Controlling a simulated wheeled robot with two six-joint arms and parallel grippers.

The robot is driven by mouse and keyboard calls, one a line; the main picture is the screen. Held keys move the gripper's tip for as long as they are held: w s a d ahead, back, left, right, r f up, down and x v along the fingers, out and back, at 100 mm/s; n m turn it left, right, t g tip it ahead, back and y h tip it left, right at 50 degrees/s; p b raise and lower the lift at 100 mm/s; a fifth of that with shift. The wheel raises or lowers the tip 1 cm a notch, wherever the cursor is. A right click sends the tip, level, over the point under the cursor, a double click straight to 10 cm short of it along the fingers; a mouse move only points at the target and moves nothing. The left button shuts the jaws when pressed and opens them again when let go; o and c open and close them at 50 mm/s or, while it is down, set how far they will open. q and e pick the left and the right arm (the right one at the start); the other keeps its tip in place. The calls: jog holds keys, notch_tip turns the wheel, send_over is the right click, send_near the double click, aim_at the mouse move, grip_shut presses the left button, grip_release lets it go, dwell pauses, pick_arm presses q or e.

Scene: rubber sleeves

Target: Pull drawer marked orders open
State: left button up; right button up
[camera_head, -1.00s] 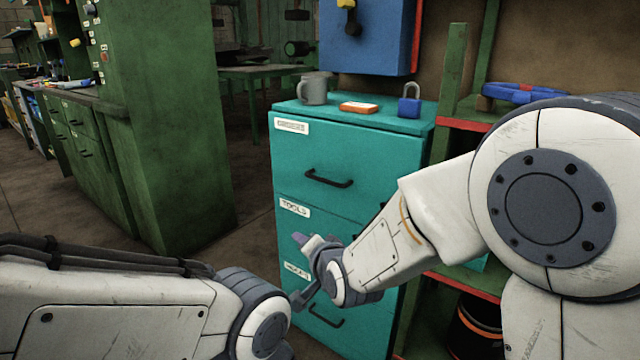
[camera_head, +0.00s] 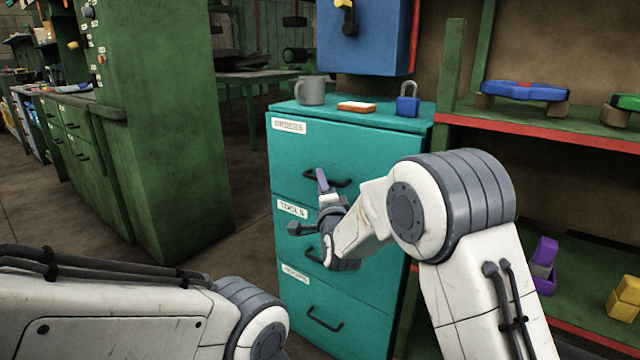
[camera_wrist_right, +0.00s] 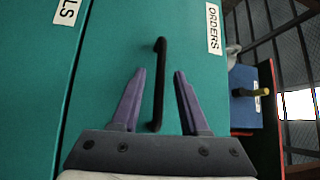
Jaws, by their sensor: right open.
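The orders drawer (camera_head: 293,160) is the top one of a teal cabinet and looks shut; its label (camera_wrist_right: 213,28) reads ORDERS in the right wrist view. Its dark bar handle (camera_head: 345,183) runs across the middle of the front. My right gripper (camera_head: 322,180) is at this handle, with a purple finger overlapping its left part in the head view. In the right wrist view my right gripper (camera_wrist_right: 160,73) is open, and the handle (camera_wrist_right: 159,50) appears between its fingers without visible contact. My left arm shows at lower left; its gripper is out of view.
The tools drawer and another drawer lie below. A green shelf with red edges (camera_head: 535,131) stands at right. Floor is open at left.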

jog(key=shift+x, duration=1.1)
grip_shut()
dwell(0.7)
